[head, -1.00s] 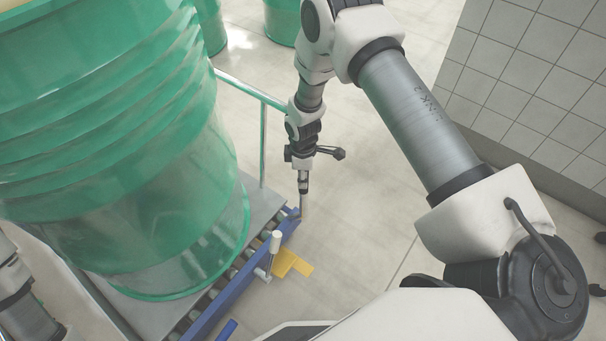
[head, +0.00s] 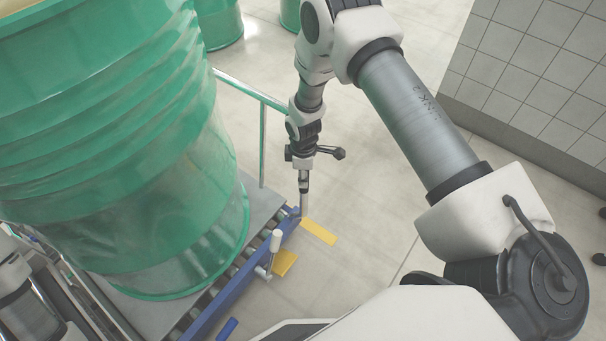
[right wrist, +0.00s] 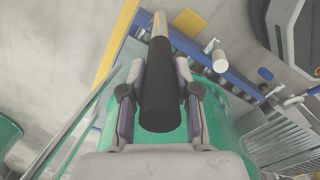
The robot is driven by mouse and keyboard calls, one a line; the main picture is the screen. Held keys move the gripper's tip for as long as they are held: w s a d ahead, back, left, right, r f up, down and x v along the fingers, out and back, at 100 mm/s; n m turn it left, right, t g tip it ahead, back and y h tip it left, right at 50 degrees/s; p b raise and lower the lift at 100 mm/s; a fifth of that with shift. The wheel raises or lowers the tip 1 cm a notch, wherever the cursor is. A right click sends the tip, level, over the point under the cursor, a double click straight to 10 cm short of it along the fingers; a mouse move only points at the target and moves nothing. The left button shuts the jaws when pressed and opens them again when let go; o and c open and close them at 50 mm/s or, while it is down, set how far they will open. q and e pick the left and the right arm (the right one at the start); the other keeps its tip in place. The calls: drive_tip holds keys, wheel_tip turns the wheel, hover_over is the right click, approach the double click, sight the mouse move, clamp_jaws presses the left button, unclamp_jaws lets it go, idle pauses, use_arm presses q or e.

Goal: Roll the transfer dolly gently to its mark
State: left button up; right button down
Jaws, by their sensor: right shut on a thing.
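The transfer dolly has a blue frame (head: 232,287), rollers and a grey deck (head: 262,205). A large green drum (head: 150,225) stands upright on it. My right gripper (head: 304,182) is shut on an upright handle with a black grip (right wrist: 160,88) at the dolly's far right corner. The handle's pale lower part (head: 304,206) shows below the fingers.
A chrome rail (head: 262,145) rises at the dolly's far side. A white-handled lever (head: 275,241) stands on the blue frame. More green drums (head: 219,22) stand behind. A tiled wall (head: 530,75) is at right; the floor between is clear.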

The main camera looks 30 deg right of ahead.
drive_tip(key=shift+s+a, duration=0.1)
drive_tip(key=shift+a, duration=0.05)
use_arm(q)
drive_tip(key=shift+a, duration=0.25)
use_arm(e)
drive_tip(key=shift+s, duration=0.1)
drive_tip(key=shift+s+a+f, duration=0.1)
drive_tip(key=c, duration=1.1)
unclamp_jaws()
drive_tip(key=shift+c, duration=0.2)
drive_tip(key=o, duration=0.3)
drive_tip(key=shift+a, duration=0.25)
use_arm(q)
drive_tip(key=shift+s+a, duration=0.15)
drive_tip(key=shift+a, duration=0.05)
use_arm(e)
drive_tip(key=shift+r, duration=0.2)
